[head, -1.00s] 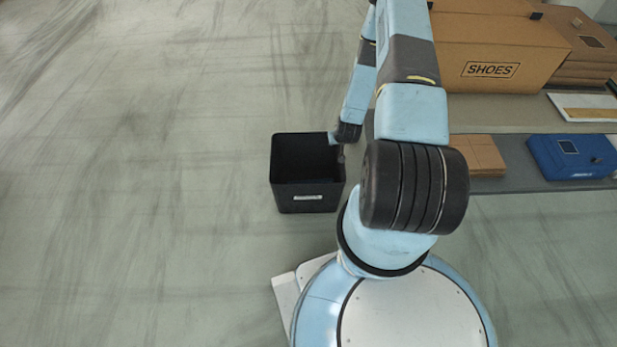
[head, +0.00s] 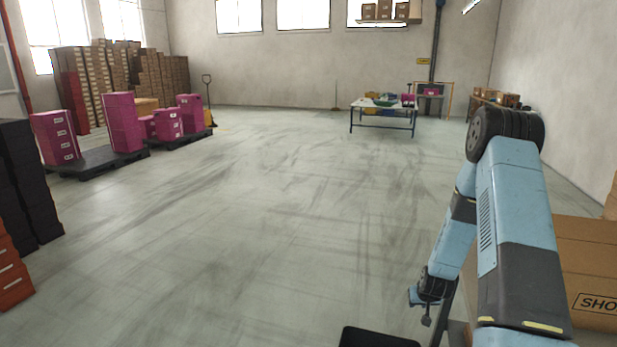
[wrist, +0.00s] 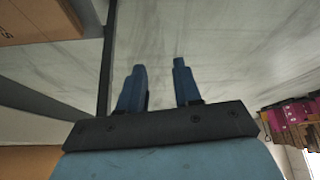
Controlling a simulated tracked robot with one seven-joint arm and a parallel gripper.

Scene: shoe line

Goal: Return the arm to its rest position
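My blue and dark grey arm (head: 515,225) is folded at the right of the head view, its elbow raised. My gripper (wrist: 160,68) shows in the wrist view with its two blue fingers apart and nothing between them. In the head view my gripper (head: 420,306) is small and hangs at the low end of the arm, above the floor and near the black bin. Part of the hand is hard to make out there.
The rim of the black bin (head: 375,338) shows at the bottom edge. A brown shoe carton (head: 592,255) stands close behind my arm at right. Magenta boxes (head: 122,122) stand on dark pallets at left. A worktable (head: 385,120) stands far off. The middle floor is clear.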

